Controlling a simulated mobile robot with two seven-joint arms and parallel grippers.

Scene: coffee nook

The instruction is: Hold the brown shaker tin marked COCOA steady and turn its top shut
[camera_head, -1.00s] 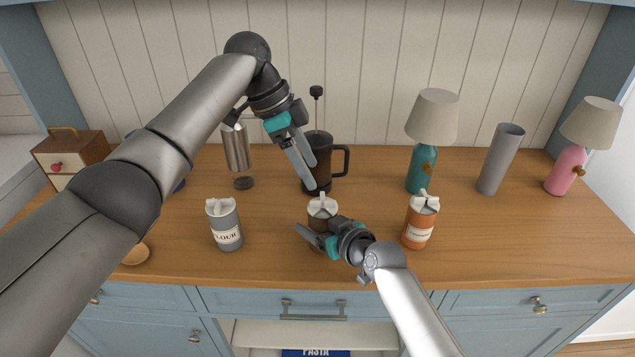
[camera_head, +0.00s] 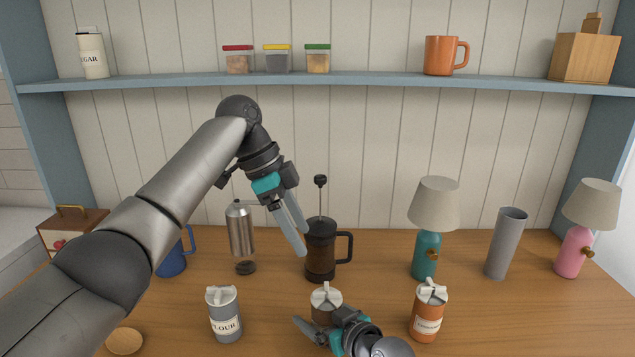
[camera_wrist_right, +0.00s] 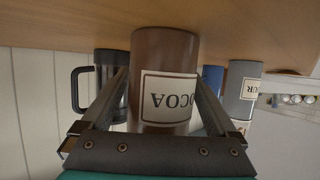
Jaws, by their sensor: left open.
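The brown COCOA tin (camera_head: 325,309) stands on the wooden counter with its white top up. In the right wrist view the tin (camera_wrist_right: 165,60) fills the middle, its label upside down. My right gripper (camera_head: 312,329) has one finger in front of the tin in the head view; the far finger is hidden. In the wrist view its fingers (camera_wrist_right: 165,100) lie along both sides of the tin, with no clear gap. My left gripper (camera_head: 294,224) is open and empty, above and left of the tin, in front of the french press.
The dark french press (camera_head: 320,252) stands behind the tin. A grey FLOUR tin (camera_head: 224,315) is to its left and an orange tin (camera_head: 428,312) to its right. A teal lamp (camera_head: 426,255), a grey cylinder (camera_head: 504,245) and a steel bottle (camera_head: 240,232) stand farther back.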

